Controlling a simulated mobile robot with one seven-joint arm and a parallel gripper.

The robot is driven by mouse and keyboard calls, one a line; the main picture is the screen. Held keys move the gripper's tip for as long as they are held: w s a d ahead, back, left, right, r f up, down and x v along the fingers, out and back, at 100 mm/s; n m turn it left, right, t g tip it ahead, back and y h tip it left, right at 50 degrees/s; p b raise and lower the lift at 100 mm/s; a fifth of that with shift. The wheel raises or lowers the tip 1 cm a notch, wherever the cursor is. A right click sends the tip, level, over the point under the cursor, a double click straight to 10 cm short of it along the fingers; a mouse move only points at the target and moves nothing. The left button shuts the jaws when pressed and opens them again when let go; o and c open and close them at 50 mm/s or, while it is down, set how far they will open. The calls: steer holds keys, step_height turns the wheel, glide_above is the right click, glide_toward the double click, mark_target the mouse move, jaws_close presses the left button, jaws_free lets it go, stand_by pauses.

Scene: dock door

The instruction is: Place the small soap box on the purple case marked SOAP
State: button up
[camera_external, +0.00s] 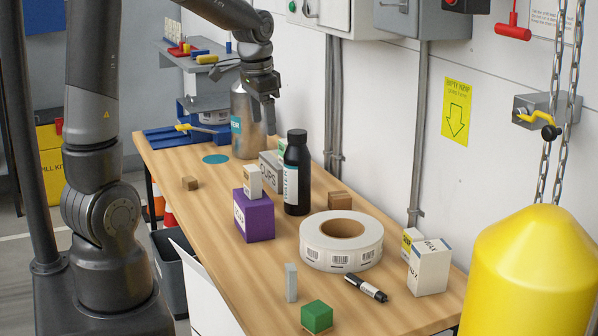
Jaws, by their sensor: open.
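The purple case (256,222) stands on the wooden bench, with a white label on its left face. A small white box (253,180) with a brownish label stands upright on top of the case; its print is too small to read, and it looks like the small soap box. My gripper (265,98) is open, high up behind the case, close to the top of a metal canister (249,132). It is clear of the small box. One finger is partly hidden, and I cannot tell whether the gripper touches the canister.
A dark bottle (297,180) and a grey-white box (270,172) stand right behind the case. A label roll (341,241), marker (366,288), green block (317,317) and white boxes (429,267) are nearer the front. Bench (205,222) left of the case is mostly free.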

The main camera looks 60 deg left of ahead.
steer(key=s+d+r+t, duration=0.2)
steer(key=s+d+r, duration=0.1)
steer(key=s+d, duration=0.4)
steer(key=s+d+r+t, duration=0.2)
steer(key=s+d, duration=0.6)
steer(key=d, duration=0.5)
steer(key=shift+r+h, duration=0.4)
steer(key=shift+r, duration=0.3)
